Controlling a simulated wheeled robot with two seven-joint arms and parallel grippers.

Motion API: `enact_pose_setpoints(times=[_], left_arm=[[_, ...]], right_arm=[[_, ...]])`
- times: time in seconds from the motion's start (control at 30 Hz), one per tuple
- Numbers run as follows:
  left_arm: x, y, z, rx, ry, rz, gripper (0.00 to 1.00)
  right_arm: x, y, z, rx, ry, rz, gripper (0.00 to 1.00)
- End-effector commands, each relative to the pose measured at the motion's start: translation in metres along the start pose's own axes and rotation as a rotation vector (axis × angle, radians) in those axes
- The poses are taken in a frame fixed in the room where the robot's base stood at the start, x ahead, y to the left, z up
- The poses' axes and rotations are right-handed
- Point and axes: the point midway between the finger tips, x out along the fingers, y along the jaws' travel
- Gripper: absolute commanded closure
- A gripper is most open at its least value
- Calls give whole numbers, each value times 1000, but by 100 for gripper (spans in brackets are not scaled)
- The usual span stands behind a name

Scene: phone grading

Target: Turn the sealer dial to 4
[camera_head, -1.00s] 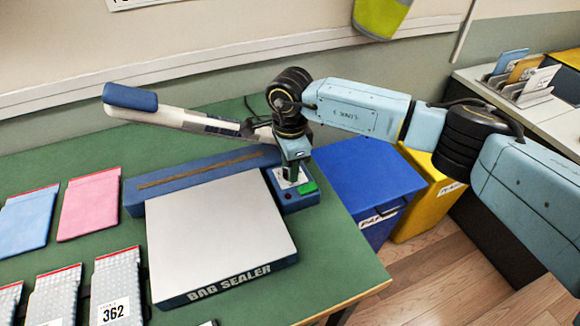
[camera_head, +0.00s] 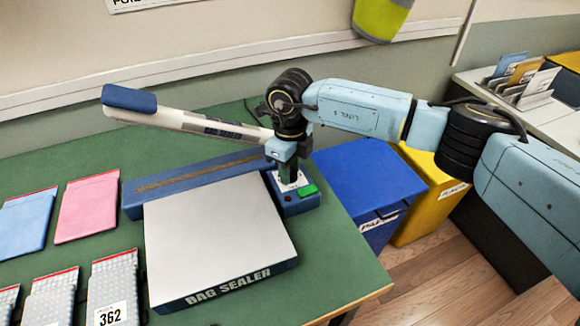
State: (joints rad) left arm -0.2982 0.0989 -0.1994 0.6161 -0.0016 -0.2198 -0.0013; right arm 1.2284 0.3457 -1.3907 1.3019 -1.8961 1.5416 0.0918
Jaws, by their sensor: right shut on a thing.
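The bag sealer (camera_head: 222,240) stands on the green table with its long sealing arm (camera_head: 185,120) raised, blue handle at the upper left. Its blue control box (camera_head: 300,203) is at the back right corner, with a green switch (camera_head: 308,190) and a small dark red button. My right gripper (camera_head: 289,178) points down onto the white plate of this box and is shut on the dial. The fingers hide the dial, and I cannot read its setting or the numbers. My left gripper is out of view.
A pink pouch (camera_head: 88,206), a blue pouch (camera_head: 25,222) and several bubble pouches (camera_head: 112,280) lie left of the sealer. A blue bin (camera_head: 365,180) and a yellow bin (camera_head: 428,205) stand right of the table. The front right of the table is clear.

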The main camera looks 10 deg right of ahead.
Motion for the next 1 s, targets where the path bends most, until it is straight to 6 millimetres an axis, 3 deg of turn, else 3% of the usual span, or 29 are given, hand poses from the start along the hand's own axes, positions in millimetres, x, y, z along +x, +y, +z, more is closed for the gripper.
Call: enact_pose_setpoints(times=[0.3, 0.8, 0.83, 1.0], left_arm=[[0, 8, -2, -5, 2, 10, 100], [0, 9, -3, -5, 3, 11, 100], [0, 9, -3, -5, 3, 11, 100], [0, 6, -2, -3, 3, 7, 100]], right_arm=[[-1, -1, 0, 108, 0, -1, 92], [-1, -1, 0, 125, -1, -1, 92], [-1, -1, 0, 125, -1, -1, 68], [-1, 0, 0, 124, 0, -1, 48]])
